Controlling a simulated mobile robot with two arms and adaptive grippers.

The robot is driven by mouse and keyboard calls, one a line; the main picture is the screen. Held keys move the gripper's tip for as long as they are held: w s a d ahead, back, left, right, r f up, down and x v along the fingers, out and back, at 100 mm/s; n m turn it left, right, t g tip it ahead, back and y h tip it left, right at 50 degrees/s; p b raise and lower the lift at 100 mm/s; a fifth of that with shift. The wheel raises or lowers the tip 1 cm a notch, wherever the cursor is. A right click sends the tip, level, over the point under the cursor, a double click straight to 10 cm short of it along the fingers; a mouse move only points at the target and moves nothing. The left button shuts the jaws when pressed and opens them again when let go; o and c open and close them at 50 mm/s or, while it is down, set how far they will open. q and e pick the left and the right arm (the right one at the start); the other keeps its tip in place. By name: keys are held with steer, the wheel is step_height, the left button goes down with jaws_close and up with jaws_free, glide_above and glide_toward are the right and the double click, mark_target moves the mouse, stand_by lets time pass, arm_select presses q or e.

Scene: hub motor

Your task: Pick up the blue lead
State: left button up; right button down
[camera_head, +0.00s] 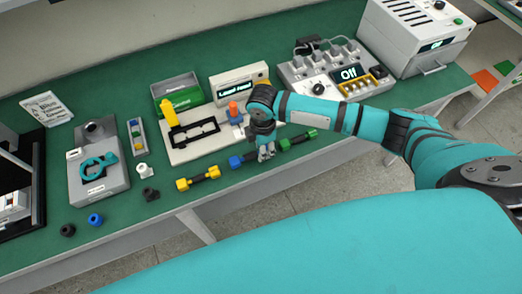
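The blue lead (236,162) lies near the front edge of the green table, between a yellow lead (198,178) and a green lead (299,138). My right gripper (266,153) points down at the right end of the blue lead, between it and the green lead. Its fingers hide part of that area, and I cannot tell whether they touch the lead or are open or shut. My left gripper is not in view.
A pale fixture (180,152) with a black frame and a yellow clamp stands behind the leads. A display box (239,82), a green bin (178,95) and a power unit (325,78) stand farther back. A grey device (98,187) stands at left.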

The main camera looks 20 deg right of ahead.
step_height(320, 180, up, 2)
steer(key=shift+r+b, duration=0.15)
steer(key=shift+b, duration=0.2)
arm_select(q)
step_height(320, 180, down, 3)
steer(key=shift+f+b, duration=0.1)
steer(key=shift+b, duration=1.05)
arm_select(e)
steer(key=s+a, duration=0.3)
steer(key=s, duration=0.4)
steer(key=s+a+r, duration=0.1)
steer(key=s+a, duration=0.3)
steer(key=s, duration=0.3)
steer(key=shift+s+r, duration=0.2)
steer(key=shift+s, duration=0.05)
steer(key=shift+w, duration=0.1)
